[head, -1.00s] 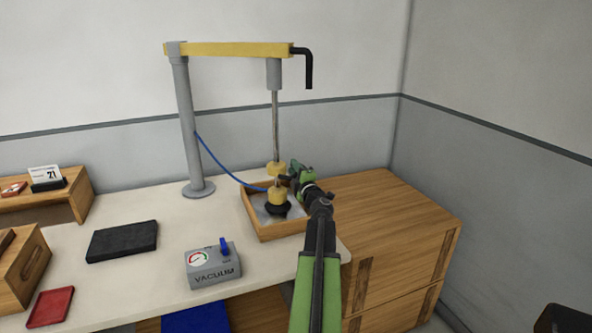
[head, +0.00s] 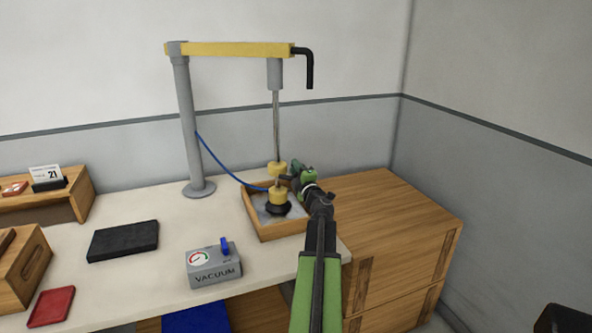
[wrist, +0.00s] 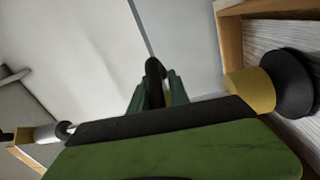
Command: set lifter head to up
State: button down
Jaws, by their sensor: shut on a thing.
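The lifter head hangs on a thin rod from the yellow boom (head: 235,49). Its yellow upper collar (head: 277,168) sits above a yellow lower block (head: 277,196) with a black suction cup (head: 277,209) under it. The cup is low, inside a wooden tray (head: 262,230); I cannot tell whether it touches the contents. My gripper (head: 286,180) reaches in from the right and is shut on the lifter head between the two yellow parts. In the wrist view the yellow block (wrist: 250,90) and the black cup (wrist: 290,82) show at the right; the fingertips are partly hidden.
A grey vacuum box (head: 214,268) with a blue lever stands at the table's front. A black slab (head: 123,241), a red tray (head: 51,306) and a wooden box (head: 22,268) lie further left. A wooden cabinet (head: 385,225) is at the right. The air above the tray is clear beside the rod.

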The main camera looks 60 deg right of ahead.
jog(key=shift+s+d, duration=0.15)
jog(key=shift+s, duration=0.05)
notch_tip(320, 180, up, 19)
jog(key=p, duration=1.8)
jog(key=shift+f+p, duration=0.15)
jog(key=shift+p, duration=0.2)
jog(key=shift+f, duration=0.1)
jog(key=c, duration=1.4)
grip_release()
jog(key=shift+o, duration=0.2)
